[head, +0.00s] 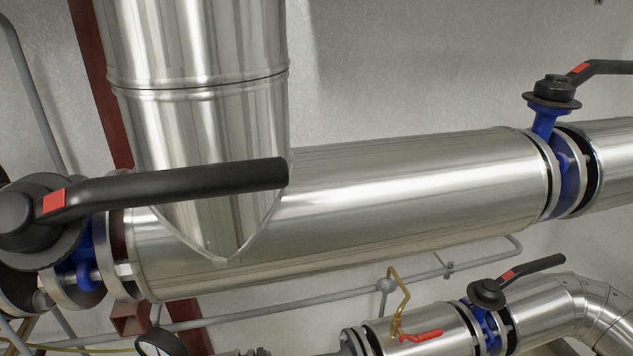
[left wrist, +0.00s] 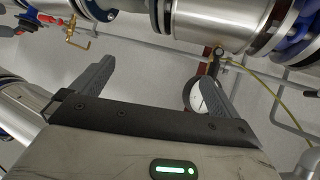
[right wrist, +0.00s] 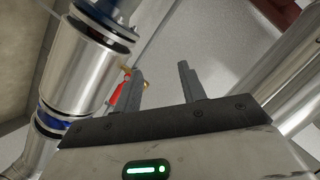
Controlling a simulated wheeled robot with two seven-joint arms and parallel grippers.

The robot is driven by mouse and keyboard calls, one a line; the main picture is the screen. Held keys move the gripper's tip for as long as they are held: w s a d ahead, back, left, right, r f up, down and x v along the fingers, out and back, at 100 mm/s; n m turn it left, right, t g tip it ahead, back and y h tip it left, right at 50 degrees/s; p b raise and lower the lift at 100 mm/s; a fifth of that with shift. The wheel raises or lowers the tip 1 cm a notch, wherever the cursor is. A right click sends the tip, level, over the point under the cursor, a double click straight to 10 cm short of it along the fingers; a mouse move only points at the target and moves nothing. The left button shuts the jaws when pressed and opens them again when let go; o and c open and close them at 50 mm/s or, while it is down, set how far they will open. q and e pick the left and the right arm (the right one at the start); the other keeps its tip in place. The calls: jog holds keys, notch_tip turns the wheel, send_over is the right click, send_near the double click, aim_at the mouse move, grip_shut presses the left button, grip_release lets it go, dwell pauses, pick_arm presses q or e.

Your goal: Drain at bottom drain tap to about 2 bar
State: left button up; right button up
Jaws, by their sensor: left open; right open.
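A small brass tap (head: 397,328) with a red lever (head: 420,336) sits on the lower silver pipe in the head view. Its bent brass tube rises beside it. The red lever (left wrist: 27,22) and brass tube (left wrist: 76,36) also show at upper left in the left wrist view. A round white-faced gauge (left wrist: 201,97) is partly behind a left finger; its reading is too small to tell. My left gripper (left wrist: 157,72) is open and empty. My right gripper (right wrist: 160,67) is open and empty; the red lever (right wrist: 117,94) shows beyond its left finger. Neither gripper shows in the head view.
Large black-handled valves stand at left (head: 170,187) and upper right (head: 600,67), with a smaller one (head: 533,268) at lower right. The big silver pipe (head: 400,195) crosses the middle. A thin grey pipe (head: 330,293) runs below it along the wall.

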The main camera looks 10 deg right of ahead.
pick_arm(q)
notch_tip(320, 180, up, 6)
jog(key=s+a+p, duration=0.1)
jog(key=p, duration=0.3)
jog(key=shift+a+r+p, duration=0.15)
jog(key=shift+p, duration=0.25)
pick_arm(e)
jog(key=s+a+r+n+g+h, duration=0.1)
jog(key=a+r+n+g, duration=0.2)
jog(key=a+r+n, duration=0.3)
notch_tip(320, 180, up, 2)
jog(key=shift+a+n, duration=0.15)
jog(key=shift+n, duration=0.65)
